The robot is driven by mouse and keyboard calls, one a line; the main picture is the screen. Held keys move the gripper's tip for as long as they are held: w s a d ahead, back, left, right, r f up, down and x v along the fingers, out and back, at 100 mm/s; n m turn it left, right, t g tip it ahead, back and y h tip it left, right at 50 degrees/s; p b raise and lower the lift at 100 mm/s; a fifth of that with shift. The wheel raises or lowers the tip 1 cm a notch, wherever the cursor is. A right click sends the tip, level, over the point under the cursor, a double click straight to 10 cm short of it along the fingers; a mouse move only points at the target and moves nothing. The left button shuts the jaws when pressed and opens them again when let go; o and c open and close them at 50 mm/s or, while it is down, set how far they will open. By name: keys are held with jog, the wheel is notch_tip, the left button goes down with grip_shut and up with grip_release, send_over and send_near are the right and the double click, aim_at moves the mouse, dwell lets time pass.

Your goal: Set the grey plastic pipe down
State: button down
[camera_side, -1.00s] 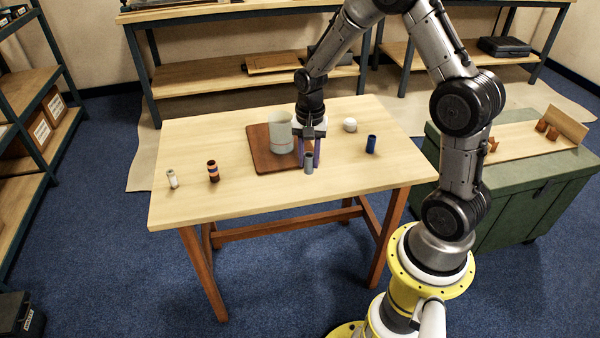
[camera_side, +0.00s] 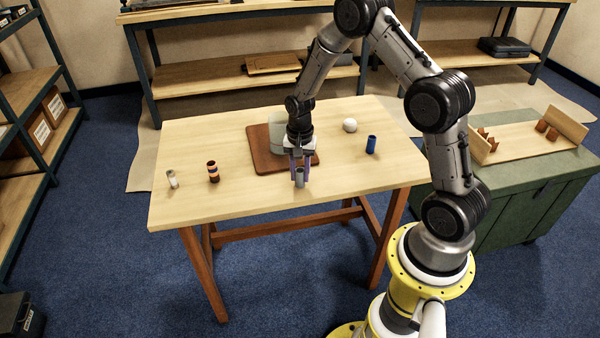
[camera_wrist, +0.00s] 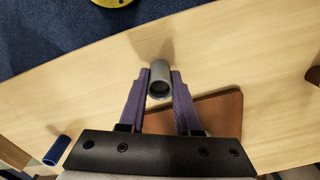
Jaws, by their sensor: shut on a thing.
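The grey plastic pipe (camera_side: 300,178) is a short hollow cylinder. It is upright between the fingers of my gripper (camera_side: 299,167), near the front of the wooden table (camera_side: 240,196). In the wrist view the purple fingers (camera_wrist: 160,84) are shut on the sides of the grey pipe (camera_wrist: 160,74), and its open end faces the camera. I cannot tell whether its lower end touches the table top.
A brown board (camera_side: 262,158) with a pale container (camera_side: 277,137), partly hidden by my arm, lies behind the pipe. A blue tube (camera_side: 371,144) and a white ball (camera_side: 350,125) stand to the right. A striped tube (camera_side: 213,171) and a whitish tube (camera_side: 172,179) stand to the left.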

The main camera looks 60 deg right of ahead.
aim_at(300, 172)
jog(key=shift+f, duration=0.15)
jog(key=c, duration=0.6)
grip_release()
notch_tip(300, 172, up, 12)
jog(key=s+a+r+n+t, duration=0.1)
jog(key=s+a+r+n, duration=0.25)
jog(key=r, duration=0.25)
jog(key=s+a+r+n+t, duration=0.2)
jog(key=s+a+r, duration=0.2)
jog(key=r, duration=0.3)
jog(key=s+a+r+n+t, duration=0.1)
jog(key=s+a+n, duration=0.2)
jog(key=s, duration=0.4)
jog(key=s+a+r+n+t, duration=0.1)
jog(key=s+a+r+n, duration=0.1)
jog(key=s+n, duration=0.3)
jog(key=s+a, duration=0.1)
jog(key=s, duration=0.2)
jog(key=shift+r+t, duration=0.2)
jog(key=shift+t, duration=0.1)
